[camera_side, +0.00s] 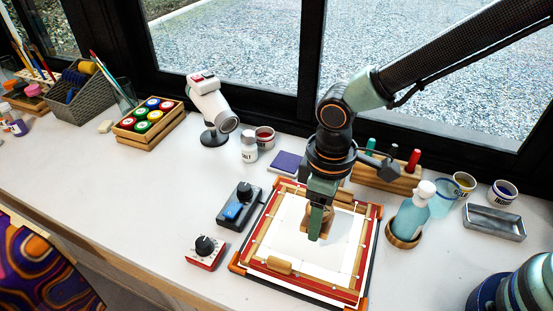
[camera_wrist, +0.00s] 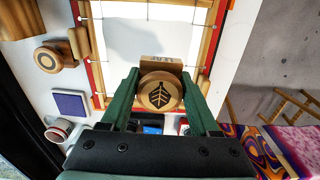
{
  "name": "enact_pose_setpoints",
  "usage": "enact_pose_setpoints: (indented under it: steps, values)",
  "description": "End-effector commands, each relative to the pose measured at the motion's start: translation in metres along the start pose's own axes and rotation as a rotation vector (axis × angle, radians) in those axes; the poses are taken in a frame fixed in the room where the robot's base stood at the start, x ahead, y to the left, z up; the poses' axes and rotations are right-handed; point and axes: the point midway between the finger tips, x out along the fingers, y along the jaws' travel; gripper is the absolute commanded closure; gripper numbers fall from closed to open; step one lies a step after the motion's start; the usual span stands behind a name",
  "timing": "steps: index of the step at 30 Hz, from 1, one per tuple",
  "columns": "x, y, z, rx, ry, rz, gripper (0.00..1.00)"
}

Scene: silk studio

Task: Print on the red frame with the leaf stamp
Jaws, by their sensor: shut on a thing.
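My gripper (camera_side: 317,222) is over the white cloth of the red frame (camera_side: 371,240), its green fingers pointing down. In the wrist view the fingers are shut on the leaf stamp (camera_wrist: 160,92), a wooden stamp with a dark leaf mark on its round top. The stamp's wooden base also shows behind the fingers in the side view (camera_side: 332,222). Its underside is hidden, and I cannot tell whether it touches the cloth. The white cloth (camera_side: 285,240) is stretched with pins inside a wooden inner frame. I see no print on its visible part.
A blue pad (camera_side: 287,163) lies behind the frame. A control box with a blue switch (camera_side: 238,207) and a red-based dial box (camera_side: 205,252) stand left. Another round-topped wooden piece (camera_wrist: 47,58) shows in the wrist view.

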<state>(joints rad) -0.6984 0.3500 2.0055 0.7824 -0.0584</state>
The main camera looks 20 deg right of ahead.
Motion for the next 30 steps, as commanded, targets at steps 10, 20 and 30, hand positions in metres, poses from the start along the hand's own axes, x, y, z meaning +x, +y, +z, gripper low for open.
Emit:
enact_pose_setpoints:
  steps: [10, 20, 30]
  values:
    - [0.015, -0.010, 0.000, -0.030, -0.001, 0.000, 0.74]
    - [0.037, -0.010, 0.000, -0.029, -0.001, 0.000, 0.74]
    - [0.047, -0.010, 0.000, -0.028, 0.001, 0.000, 0.74]
